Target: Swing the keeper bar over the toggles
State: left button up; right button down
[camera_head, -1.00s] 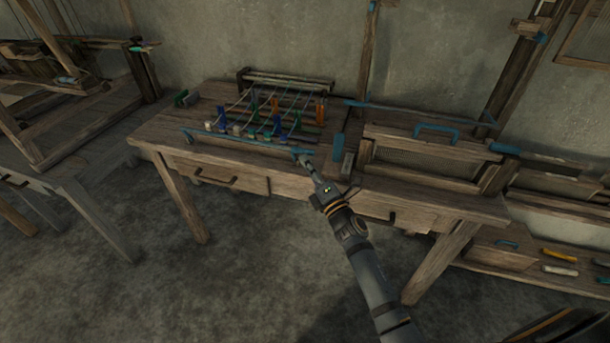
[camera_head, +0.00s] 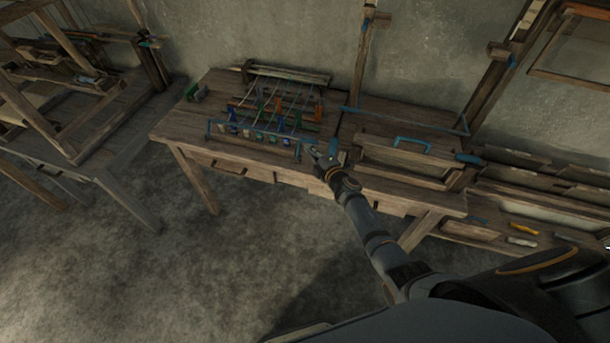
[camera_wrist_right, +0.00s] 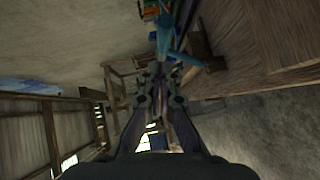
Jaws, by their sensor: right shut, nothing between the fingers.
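The keeper bar (camera_head: 252,133) is a thin blue bar along the front of the toggle rack on the wooden bench. Its ends bend downward, and it stands raised in front of the front toggles. The toggles (camera_head: 273,138) are small coloured pegs in rows, with pale cords running back over them. My right gripper (camera_head: 318,157) is shut and empty at the bar's right end; I cannot tell whether it touches. In the right wrist view a blue part (camera_wrist_right: 165,36), likely the bar's end, is just beyond the fingertips (camera_wrist_right: 163,72). My left gripper is not in view.
A blue-handled wooden frame (camera_head: 405,155) stands on the bench right of my right gripper. A green-ended block (camera_head: 196,92) lies at the bench's back left. A loom (camera_head: 60,85) stands at the left. The floor in front is clear.

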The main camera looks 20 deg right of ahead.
jog(key=shift+w+d, duration=0.75)
jog(key=shift+w, duration=0.35)
jog(key=shift+w+d+r, duration=0.1)
